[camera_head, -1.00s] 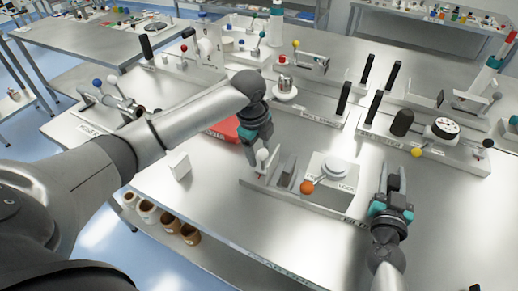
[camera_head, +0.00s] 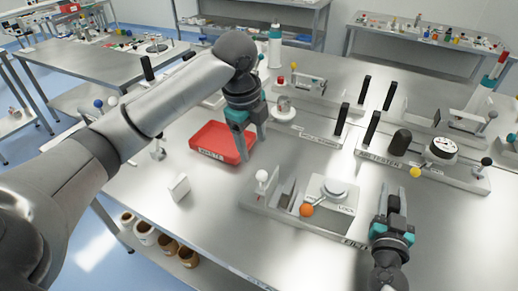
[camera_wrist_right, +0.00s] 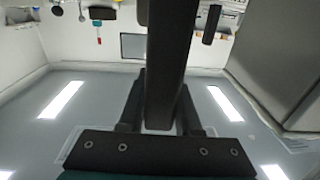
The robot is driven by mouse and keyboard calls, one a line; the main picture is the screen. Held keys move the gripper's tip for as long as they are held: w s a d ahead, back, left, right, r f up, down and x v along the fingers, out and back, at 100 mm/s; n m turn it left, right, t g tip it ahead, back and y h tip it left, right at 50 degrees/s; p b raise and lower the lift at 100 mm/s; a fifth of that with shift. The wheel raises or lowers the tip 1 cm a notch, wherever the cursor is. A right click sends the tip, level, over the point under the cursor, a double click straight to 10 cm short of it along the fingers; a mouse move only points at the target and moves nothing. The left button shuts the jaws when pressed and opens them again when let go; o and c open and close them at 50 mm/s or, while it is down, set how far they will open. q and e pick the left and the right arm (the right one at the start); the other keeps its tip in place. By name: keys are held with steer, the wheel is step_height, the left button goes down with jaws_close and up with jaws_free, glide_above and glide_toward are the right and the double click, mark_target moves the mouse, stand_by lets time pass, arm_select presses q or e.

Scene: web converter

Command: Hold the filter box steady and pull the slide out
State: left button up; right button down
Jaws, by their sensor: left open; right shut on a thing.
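The filter box (camera_head: 330,228) is a grey metal fixture at the table's front, with a white ball knob (camera_head: 262,176), an orange ball lever (camera_head: 306,210) and a white block marked LOCK (camera_head: 345,208). I cannot make out the slide clearly. My left gripper (camera_head: 251,150) is open and empty, beside the red tray's right edge, behind the filter box and apart from it. My right gripper (camera_head: 393,195) is at the box's right end, shut on a dark bar. In the right wrist view this dark bar (camera_wrist_right: 172,70) runs between the fingers; its far end is hidden.
The red tray (camera_head: 215,143) lies on the left of the table, with a small white block (camera_head: 179,187) in front of it. Tester fixtures with dark upright posts (camera_head: 371,127) and a dial (camera_head: 442,149) stand behind on the right.

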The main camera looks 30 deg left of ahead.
steer(key=shift+s+f+p, duration=0.1)
steer(key=shift+f+p, duration=0.25)
steer(key=shift+p, duration=0.1)
stand_by(0.6)
steer(key=c, duration=1)
jaws_free()
steer(key=o, duration=0.5)
steer(key=shift+r, duration=0.25)
steer(key=s, duration=0.8)
steer(key=s+d, duration=0.1)
steer(key=s, duration=0.3)
